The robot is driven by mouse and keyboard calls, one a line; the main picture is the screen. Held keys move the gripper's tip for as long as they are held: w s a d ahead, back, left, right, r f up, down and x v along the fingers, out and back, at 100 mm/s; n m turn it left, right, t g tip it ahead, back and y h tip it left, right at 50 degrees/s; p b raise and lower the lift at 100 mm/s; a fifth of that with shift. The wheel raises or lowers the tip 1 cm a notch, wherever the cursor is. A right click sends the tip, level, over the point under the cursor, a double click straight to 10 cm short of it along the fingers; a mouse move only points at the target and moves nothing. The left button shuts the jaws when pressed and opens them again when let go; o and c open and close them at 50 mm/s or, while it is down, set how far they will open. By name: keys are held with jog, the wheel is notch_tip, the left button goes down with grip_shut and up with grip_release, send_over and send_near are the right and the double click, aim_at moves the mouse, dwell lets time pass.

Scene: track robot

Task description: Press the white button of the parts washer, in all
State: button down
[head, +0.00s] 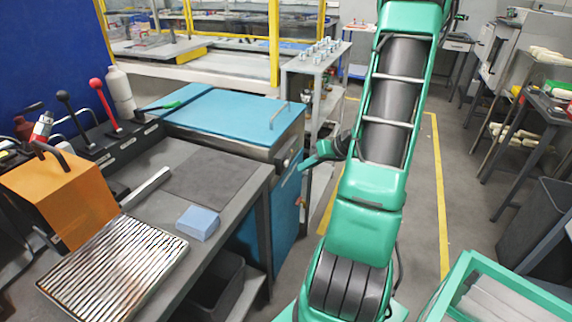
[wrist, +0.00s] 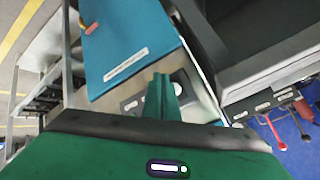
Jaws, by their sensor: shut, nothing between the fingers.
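The parts washer (head: 235,112) is a blue-lidded cabinet left of my arm, with a grey control strip along its front top edge. It also shows in the wrist view, with its blue front (wrist: 125,45) and the grey strip beside it. My gripper (head: 306,163) is shut and empty, its tips pointing left at the strip, close to it. In the wrist view the shut fingers (wrist: 162,82) lie across the strip and hide part of it. A pale round control (wrist: 181,80) shows right of the fingers, and a small pale spot (wrist: 130,105) left of them. I cannot tell which is the white button, or whether the fingers touch.
A grey bench (head: 255,172) with a blue block (head: 198,222), ribbed tray (head: 115,270) and orange box (head: 65,200) stands front left. A grey cart (head: 316,66) with metal parts is behind the washer. A green-rimmed crate (head: 455,275) is front right.

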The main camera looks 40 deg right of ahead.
jog(key=shift+w+a, duration=0.25)
jog(key=shift+w, duration=0.3)
jog(key=shift+w+a, duration=0.2)
jog(key=shift+w, duration=0.35)
jog(key=shift+w+a, duration=0.3)
jog(key=shift+w, duration=0.3)
dwell(2.3)
jog(key=shift+s+d, duration=0.35)
jog(key=shift+s, duration=0.4)
jog(key=shift+s, duration=0.1)
jog(key=shift+s+d, duration=0.3)
jog(key=shift+s, duration=0.45)
jog(key=shift+s+d, duration=0.35)
jog(key=shift+s, duration=0.4)
jog(key=shift+s+d, duration=0.3)
jog(key=shift+s, duration=0.45)
